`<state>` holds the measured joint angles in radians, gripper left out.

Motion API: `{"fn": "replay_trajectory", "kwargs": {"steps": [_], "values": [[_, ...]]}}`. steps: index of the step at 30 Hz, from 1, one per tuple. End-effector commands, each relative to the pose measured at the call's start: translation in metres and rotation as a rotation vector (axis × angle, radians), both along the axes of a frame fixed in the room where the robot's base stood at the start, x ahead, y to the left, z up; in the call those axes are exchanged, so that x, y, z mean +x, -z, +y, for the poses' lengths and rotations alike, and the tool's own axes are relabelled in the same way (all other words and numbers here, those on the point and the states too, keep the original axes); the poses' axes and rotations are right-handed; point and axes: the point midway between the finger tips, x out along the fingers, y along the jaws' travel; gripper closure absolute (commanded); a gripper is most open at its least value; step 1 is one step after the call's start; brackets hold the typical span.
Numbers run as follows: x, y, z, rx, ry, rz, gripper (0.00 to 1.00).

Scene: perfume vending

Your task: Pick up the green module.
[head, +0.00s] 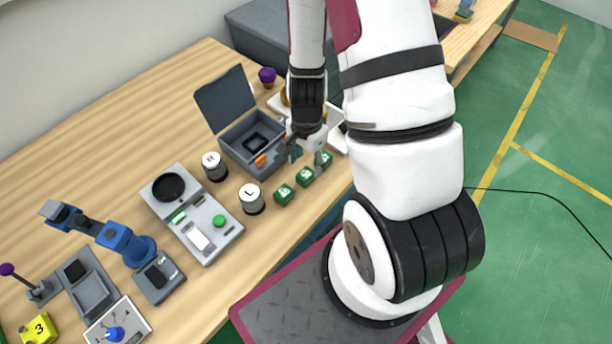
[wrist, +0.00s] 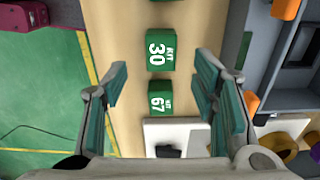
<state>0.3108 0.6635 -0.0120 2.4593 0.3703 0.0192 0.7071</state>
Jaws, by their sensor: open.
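Several green modules, small cubes with white lettering, stand in a row near the table's front edge. In the head view they are a near one (head: 284,194), a middle one (head: 305,177) and a far one (head: 326,158) partly hidden by my gripper. In the wrist view one reads 30 (wrist: 160,50), one reads 67 (wrist: 162,97), and a third (wrist: 166,2) is cut off at the top edge. My gripper (head: 303,157) is open and empty over the far end of the row. In the wrist view its fingers (wrist: 160,78) stand apart on either side of the modules.
A dark open-lidded box (head: 236,143) stands just behind the row, with an orange piece (head: 260,160) at its edge. White cylinders marked L (head: 252,199) and M (head: 214,166) stand to the left. A grey device tray (head: 160,207) lies farther left. Green floor lies beyond the front edge.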

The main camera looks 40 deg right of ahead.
Motion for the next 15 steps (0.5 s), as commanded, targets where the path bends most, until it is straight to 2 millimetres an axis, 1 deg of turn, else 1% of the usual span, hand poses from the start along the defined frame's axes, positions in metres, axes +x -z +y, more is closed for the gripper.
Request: {"fn": "replay_trajectory", "kwargs": {"steps": [9,15], "values": [[-0.001,0.035,0.004,0.002,0.001,0.003,0.47],[0.000,0.046,0.004,0.001,0.000,0.001,0.47]]}}
